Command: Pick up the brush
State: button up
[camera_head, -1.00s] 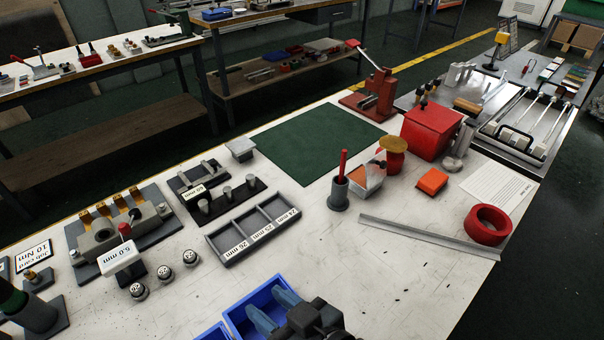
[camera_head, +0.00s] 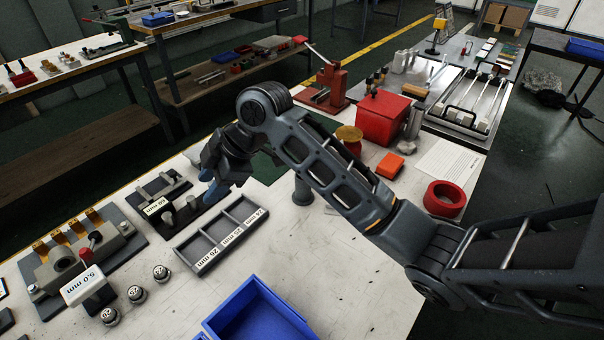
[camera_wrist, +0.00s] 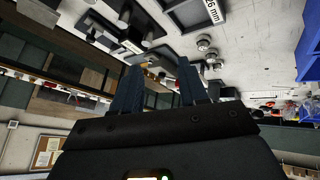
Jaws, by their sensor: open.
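No brush can be made out for certain. A wooden-handled piece (camera_head: 414,91) lies by the metal tray at the back right and may be one. A grey cup (camera_head: 303,192) stands mid-table, partly behind my arm; the red-handled item seen in it earlier is hidden now. My gripper (camera_head: 214,190) hangs above the dark block with grey pegs, left of the green mat, with its blue fingers pointing down. In the wrist view, my gripper (camera_wrist: 158,82) shows two fingers apart with nothing between them.
A three-section grey tray (camera_head: 222,233) and a blue bin (camera_head: 258,312) lie in front of my gripper. A red box (camera_head: 383,118), orange block (camera_head: 390,166) and red ring (camera_head: 445,198) stand to the right. A red press (camera_head: 328,85) stands behind.

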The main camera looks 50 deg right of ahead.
jog(key=s+d+r+n+g+h, duration=0.1)
jog(key=s+d+g, duration=0.1)
jog(key=d, duration=0.4)
jog(key=s+d+r+n+g+h, duration=0.1)
jog(key=s+d+h, duration=0.1)
jog(key=d, duration=0.5)
jog(key=s+d+r+g+h, duration=0.1)
jog(key=s+d+g, duration=0.1)
jog(key=d, duration=0.5)
jog(key=shift+d+r+n+g+h, duration=0.15)
jog(key=shift+d+n+g+h, duration=0.15)
jog(key=shift+n, duration=0.1)
jog(key=shift+f, duration=0.2)
jog(key=f, duration=0.3)
jog(key=f+p, duration=0.1)
jog(key=f, duration=0.3)
jog(key=shift+w+d+f, duration=0.1)
jog(key=shift+w+d, duration=0.05)
jog(key=shift+d, duration=0.05)
jog(key=shift+c, duration=0.3)
grip_shut()
